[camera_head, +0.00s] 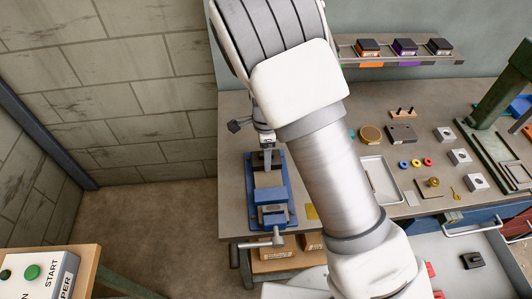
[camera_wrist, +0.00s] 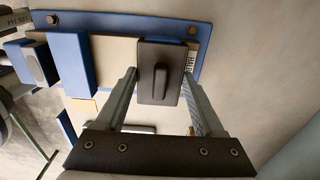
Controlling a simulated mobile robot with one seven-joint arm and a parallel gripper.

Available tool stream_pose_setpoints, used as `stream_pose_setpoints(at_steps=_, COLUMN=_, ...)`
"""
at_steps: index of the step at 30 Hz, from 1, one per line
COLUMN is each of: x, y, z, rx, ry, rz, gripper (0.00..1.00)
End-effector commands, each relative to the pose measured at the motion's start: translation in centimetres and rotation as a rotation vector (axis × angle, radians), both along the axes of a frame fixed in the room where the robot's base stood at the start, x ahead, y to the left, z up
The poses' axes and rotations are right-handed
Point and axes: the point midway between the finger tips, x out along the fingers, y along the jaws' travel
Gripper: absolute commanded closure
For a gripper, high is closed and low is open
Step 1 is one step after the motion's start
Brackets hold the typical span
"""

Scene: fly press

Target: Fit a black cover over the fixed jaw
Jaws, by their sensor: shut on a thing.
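My gripper (camera_wrist: 158,85) is shut on a black cover (camera_wrist: 158,72), a dark block with a raised rib, held between the two fingertips. In the head view my gripper (camera_head: 268,158) is over the far end of the blue vise (camera_head: 284,216) on the bench. In the wrist view the cover is in front of the far end of the vise (camera_wrist: 118,20), beside a pale block-like surface (camera_wrist: 115,55). A partly covered label shows right of it. The fixed jaw is largely hidden by cover and fingers, so I cannot tell whether the cover touches it.
A wall shelf (camera_head: 405,60) carries three dark blocks above orange and purple labels. The bench (camera_head: 235,120) holds a metal tray (camera_head: 368,165), coloured rings and several small blocks at right. A green press (camera_head: 505,90) stands far right. The vise handle (camera_head: 255,244) sticks out in front.

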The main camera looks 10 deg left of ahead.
Motion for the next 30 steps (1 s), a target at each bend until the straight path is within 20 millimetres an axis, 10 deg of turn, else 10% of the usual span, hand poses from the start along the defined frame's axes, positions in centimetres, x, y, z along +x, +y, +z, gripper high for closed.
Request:
stream_pose_setpoints(at_steps=28, x=0.02, y=0.0, z=0.03, rx=0.0, ry=0.0, rz=0.0, gripper=0.86)
stream_pose_setpoints(at_steps=29, x=0.02, y=0.0, z=0.03, rx=0.0, ry=0.0, rz=0.0, gripper=0.24)
stream_pose_setpoints(at_steps=30, x=0.02, y=0.0, z=0.03, rx=0.0, ry=0.0, rz=0.0, gripper=0.17)
